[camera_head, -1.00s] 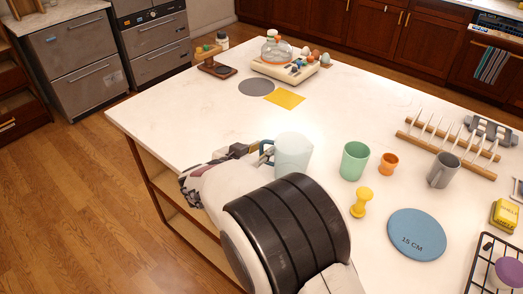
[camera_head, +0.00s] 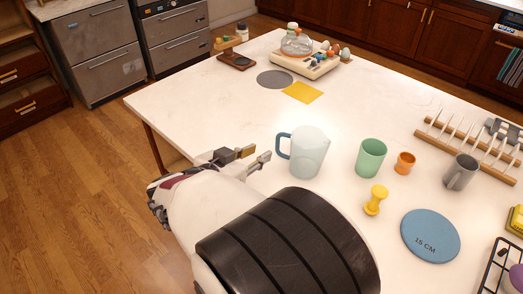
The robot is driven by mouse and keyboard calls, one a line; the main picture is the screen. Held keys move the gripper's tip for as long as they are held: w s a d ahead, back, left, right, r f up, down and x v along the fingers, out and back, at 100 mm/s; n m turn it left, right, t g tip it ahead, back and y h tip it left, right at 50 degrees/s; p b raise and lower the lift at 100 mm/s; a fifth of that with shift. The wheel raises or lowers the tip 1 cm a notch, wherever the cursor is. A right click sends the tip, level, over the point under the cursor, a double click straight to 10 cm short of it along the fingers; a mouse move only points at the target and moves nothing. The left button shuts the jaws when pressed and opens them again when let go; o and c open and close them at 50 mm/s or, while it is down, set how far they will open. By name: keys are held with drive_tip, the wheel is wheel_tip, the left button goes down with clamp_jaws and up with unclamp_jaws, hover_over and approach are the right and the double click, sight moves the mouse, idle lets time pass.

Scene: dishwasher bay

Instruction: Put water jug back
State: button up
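The water jug (camera_head: 308,154) is pale, translucent blue with a darker blue handle (camera_head: 282,146) on its left side. It stands upright on the white counter, near the middle of the view. My gripper (camera_head: 255,153) is just left of the handle, with its two fingers spread apart and nothing visible between them. A gap of counter shows between the fingertips and the handle. My wrist and forearm fill the lower middle and hide the counter's near edge.
A green cup (camera_head: 371,158), an orange cup (camera_head: 405,163), a yellow stand-like item (camera_head: 376,200) and a blue "15 CM" disc (camera_head: 431,235) are right of the jug. A grey round mat (camera_head: 275,79) and yellow square (camera_head: 302,92) lie behind, with clear counter between.

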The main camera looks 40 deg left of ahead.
drive_tip(key=shift+s+r, duration=0.1)
drive_tip(key=shift+s, duration=0.15)
idle(0.7)
drive_tip(key=w+d+r+g+y, duration=0.1)
drive_tip(key=w+d+r+y, duration=0.2)
drive_tip(key=w+d+r, duration=0.4)
drive_tip(key=w+d+r+y, duration=0.2)
drive_tip(key=w+d+r, duration=0.3)
drive_tip(key=w+r, duration=0.3)
drive_tip(key=s+d+r+n+g, duration=0.1)
drive_tip(key=s+d+r, duration=0.1)
drive_tip(key=d, duration=0.5)
drive_tip(key=s+d+r+g, duration=0.1)
drive_tip(key=d+r, duration=0.1)
drive_tip(key=d, duration=0.5)
drive_tip(key=s+d+f+m+g+h, duration=0.1)
drive_tip(key=s+d+f+h, duration=0.1)
drive_tip(key=s+d, duration=0.5)
drive_tip(key=s+d+f+m+g+h, duration=0.1)
drive_tip(key=s+d+f, duration=0.4)
drive_tip(key=d, duration=0.9)
drive_tip(key=s+d+f+m+g+h, duration=0.1)
drive_tip(key=s+d+f+h, duration=0.3)
drive_tip(key=s+d, duration=0.5)
drive_tip(key=shift+s+d+f+g, duration=0.2)
drive_tip(key=shift+s+d+g, duration=0.15)
drive_tip(key=shift+d+g, duration=0.4)
